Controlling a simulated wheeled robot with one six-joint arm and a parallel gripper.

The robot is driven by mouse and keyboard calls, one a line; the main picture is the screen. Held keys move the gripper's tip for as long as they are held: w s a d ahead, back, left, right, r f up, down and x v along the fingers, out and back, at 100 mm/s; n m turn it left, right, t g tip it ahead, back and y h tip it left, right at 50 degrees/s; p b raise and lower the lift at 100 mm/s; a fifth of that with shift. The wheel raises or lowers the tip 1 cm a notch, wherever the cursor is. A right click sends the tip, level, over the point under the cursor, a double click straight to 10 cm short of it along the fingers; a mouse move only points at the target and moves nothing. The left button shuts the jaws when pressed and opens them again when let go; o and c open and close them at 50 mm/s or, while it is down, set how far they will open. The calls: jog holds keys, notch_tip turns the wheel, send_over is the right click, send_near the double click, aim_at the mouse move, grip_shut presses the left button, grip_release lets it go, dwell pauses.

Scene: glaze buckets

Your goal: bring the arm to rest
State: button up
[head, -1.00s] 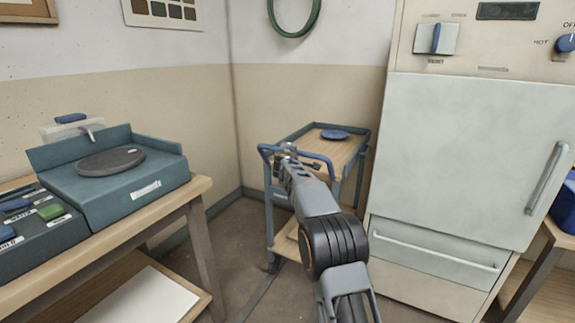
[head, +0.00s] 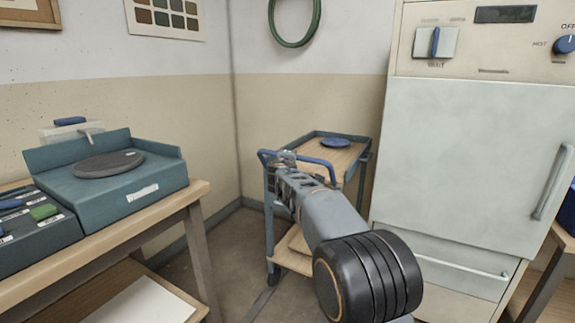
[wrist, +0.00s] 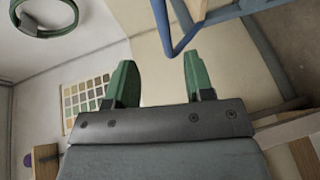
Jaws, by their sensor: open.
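My gripper (wrist: 155,82) shows in the wrist view with its two green fingers apart and nothing between them. In the head view my arm reaches up from the bottom toward the cart, and its far end overlaps the cart's blue handle; the fingers cannot be made out there. In the wrist view the blue cart rail (wrist: 185,35) passes above and between the fingertips in the picture. I cannot tell how close it is.
A wooden-topped cart (head: 343,160) carries a blue disc (head: 336,142). A teal wheel unit (head: 115,190) stands on the left table (head: 150,223). A large pale kiln cabinet (head: 465,150) stands at right. A green hose (head: 296,42) hangs on the wall. Floor shows between table and cart.

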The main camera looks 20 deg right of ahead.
jog(key=shift+r, duration=0.1)
jog(key=s+r+m+g+y+p, duration=0.1)
jog(key=s+r+m+g+p, duration=0.4)
jog(key=s+p, duration=0.8)
jog(key=s+r+m+g+y+p, duration=0.1)
jog(key=s+r+m+g+p, duration=0.3)
jog(key=s+r+p, duration=0.65)
jog(key=s+a+f+m+g+y+p, duration=0.1)
jog(key=s+a+m+y+p, duration=0.1)
jog(key=s+p, duration=0.3)
jog(key=s+a+m+g+y+p, duration=0.1)
jog(key=s+a+p, duration=0.3)
jog(key=s, duration=0.6)
jog(key=shift+s+f+m+y+p, duration=0.4)
jog(key=shift+y+p, duration=0.2)
jog(key=shift+p, duration=0.2)
